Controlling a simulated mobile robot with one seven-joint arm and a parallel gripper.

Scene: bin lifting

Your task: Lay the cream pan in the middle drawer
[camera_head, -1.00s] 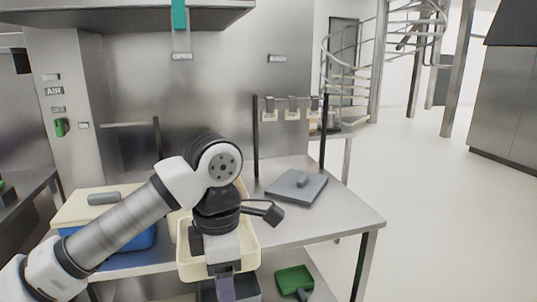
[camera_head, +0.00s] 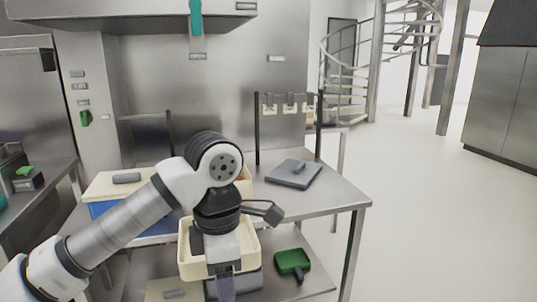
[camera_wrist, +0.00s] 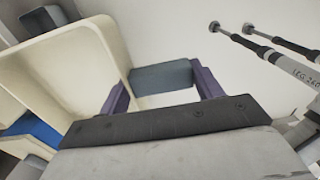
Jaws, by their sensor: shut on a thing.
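The cream pan (camera_head: 186,262) is an open, deep rectangular tray in front of the steel bench in the head view, partly covered by my arm. It fills the left of the wrist view (camera_wrist: 62,65). My gripper (camera_head: 226,288) points down at the pan's near side and is shut on it. In the wrist view, its purple fingers (camera_wrist: 163,92) stand beside the pan's wall, with a grey-blue bar between them. The exact contact is hard to make out. I cannot make out a middle drawer in either view.
The bench (camera_head: 325,196) carries a grey lid (camera_head: 286,176) and a blue bin (camera_head: 104,209) under a cream lid (camera_head: 97,188). Open floor (camera_head: 450,230) lies to the right.

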